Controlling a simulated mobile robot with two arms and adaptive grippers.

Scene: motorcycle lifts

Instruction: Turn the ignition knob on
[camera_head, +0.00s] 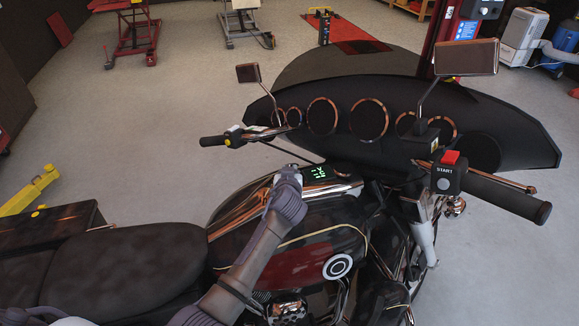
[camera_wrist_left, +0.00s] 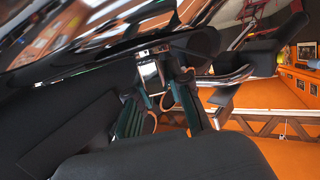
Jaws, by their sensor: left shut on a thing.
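A black motorcycle with a dark red tank (camera_head: 305,255) fills the middle of the head view. My left arm reaches over the tank from below. My right gripper is not in view.
The handlebar's left grip (camera_head: 213,141) and right grip (camera_head: 508,200) stick out beyond the tank. A START switch box (camera_head: 447,178) with a red switch is by the right grip. The fairing (camera_head: 400,125) and mirrors stand behind the console. The seat (camera_head: 130,262) is at lower left.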

